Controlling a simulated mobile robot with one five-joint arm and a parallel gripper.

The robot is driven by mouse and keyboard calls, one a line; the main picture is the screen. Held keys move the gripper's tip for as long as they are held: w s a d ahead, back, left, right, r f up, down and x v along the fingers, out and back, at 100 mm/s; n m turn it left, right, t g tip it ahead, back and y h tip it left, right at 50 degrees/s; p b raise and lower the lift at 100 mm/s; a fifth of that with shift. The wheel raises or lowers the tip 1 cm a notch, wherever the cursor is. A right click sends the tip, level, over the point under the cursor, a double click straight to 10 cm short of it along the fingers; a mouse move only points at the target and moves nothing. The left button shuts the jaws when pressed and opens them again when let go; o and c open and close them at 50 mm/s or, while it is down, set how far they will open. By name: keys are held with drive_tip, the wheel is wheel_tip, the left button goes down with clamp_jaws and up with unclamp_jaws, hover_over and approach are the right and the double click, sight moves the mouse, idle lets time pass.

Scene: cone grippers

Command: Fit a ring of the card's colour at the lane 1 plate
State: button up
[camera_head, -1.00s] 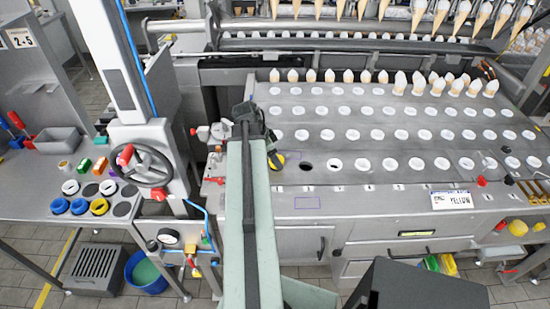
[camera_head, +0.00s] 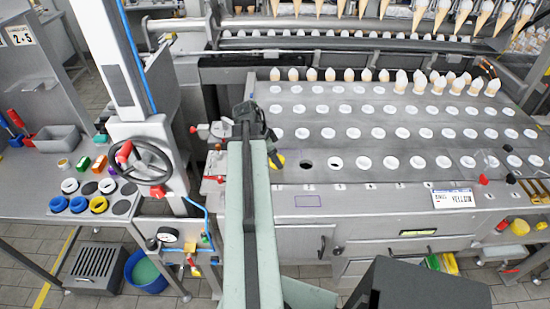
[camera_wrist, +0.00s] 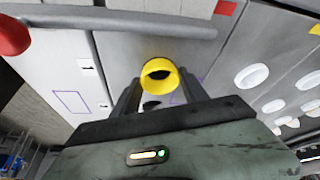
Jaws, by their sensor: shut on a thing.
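The card (camera_head: 453,199) on the machine's front edge reads YELLOW. My gripper (camera_head: 272,158) is at the left end of the front row of the perforated plate (camera_head: 290,177), shut on a yellow ring (camera_head: 280,163). In the wrist view the yellow ring (camera_wrist: 158,88) sits between the fingers of my gripper (camera_wrist: 157,82), with a dark opening through its middle. An empty dark hole (camera_head: 306,165) lies just right of the gripper in the head view. My arm hides part of the left end, and I cannot tell whether the ring touches the plate.
White rings (camera_head: 390,163) fill most other holes, and cones stand along the back row. A tray at left holds blue rings (camera_head: 79,204), another yellow ring (camera_head: 99,205) and white rings. A handwheel (camera_head: 147,163) stands between tray and plate. A red knob (camera_wrist: 12,36) is near the gripper.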

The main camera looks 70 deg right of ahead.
drive_tip(key=shift+f+b, duration=0.4)
drive_tip(key=shift+f, duration=0.1)
drive_tip(key=o, duration=1.5)
drive_tip(key=p+v, duration=0.7)
drive_tip(key=shift+s+d+r, duration=0.1)
drive_tip(key=shift+r, duration=0.4)
drive_tip(key=shift+w, duration=0.25)
